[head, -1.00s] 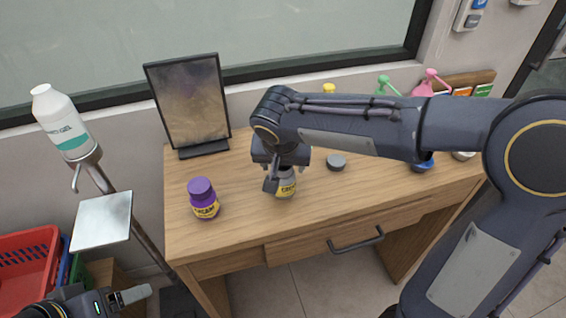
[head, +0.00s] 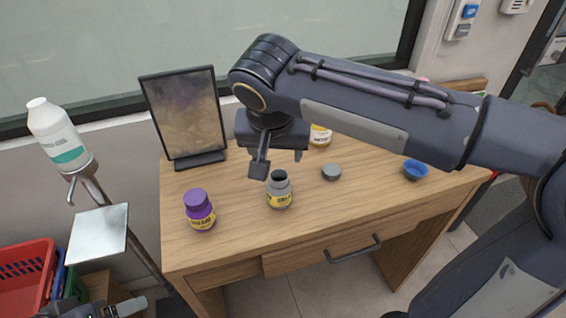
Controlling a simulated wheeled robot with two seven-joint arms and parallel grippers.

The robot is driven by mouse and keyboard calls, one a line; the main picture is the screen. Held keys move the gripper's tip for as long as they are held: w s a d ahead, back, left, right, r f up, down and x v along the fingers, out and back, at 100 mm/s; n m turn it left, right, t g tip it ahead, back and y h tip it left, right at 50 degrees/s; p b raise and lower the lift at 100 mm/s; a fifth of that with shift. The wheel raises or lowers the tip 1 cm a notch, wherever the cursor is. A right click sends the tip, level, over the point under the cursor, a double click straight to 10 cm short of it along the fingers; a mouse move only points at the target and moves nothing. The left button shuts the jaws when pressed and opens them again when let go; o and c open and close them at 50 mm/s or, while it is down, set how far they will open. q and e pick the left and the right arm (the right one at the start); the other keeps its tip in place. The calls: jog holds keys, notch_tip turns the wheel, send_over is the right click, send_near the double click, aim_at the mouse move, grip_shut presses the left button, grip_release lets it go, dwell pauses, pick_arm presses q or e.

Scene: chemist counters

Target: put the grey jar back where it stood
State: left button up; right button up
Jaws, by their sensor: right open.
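The grey jar (head: 279,191) stands upright and uncapped on the wooden desk, with a yellow label and a dark open mouth. My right gripper (head: 279,170) is open and empty just above the jar, and looks clear of it. A round grey lid (head: 331,172) lies on the desk to the right of the jar. Part of my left gripper (head: 120,303) shows at the bottom left corner, away from the desk; its jaws are not clear.
A purple-capped jar (head: 200,210) stands left of the grey jar. A dark framed panel (head: 185,115) stands at the back left. A yellow-labelled jar (head: 320,136) and a blue bowl (head: 416,169) are farther back and right. The desk front (head: 240,245) is clear.

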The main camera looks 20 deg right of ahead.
jog(key=shift+s+d+r, duration=0.1)
jog(key=shift+s+r, duration=0.05)
jog(key=s+d+f+y, duration=0.1)
jog(key=s+d+f, duration=0.2)
jog(key=s+f, duration=0.1)
jog(key=s+d+f+n+y, duration=0.1)
jog(key=s+d+f+y, duration=0.1)
jog(key=s, duration=0.5)
jog(key=s+d+f+n+t+y, duration=0.1)
jog(key=s+d+f+y, duration=0.1)
jog(key=s+d+f, duration=0.2)
notch_tip(320, 180, down, 2)
jog(key=shift+s+f, duration=0.15)
jog(key=shift+s, duration=0.9)
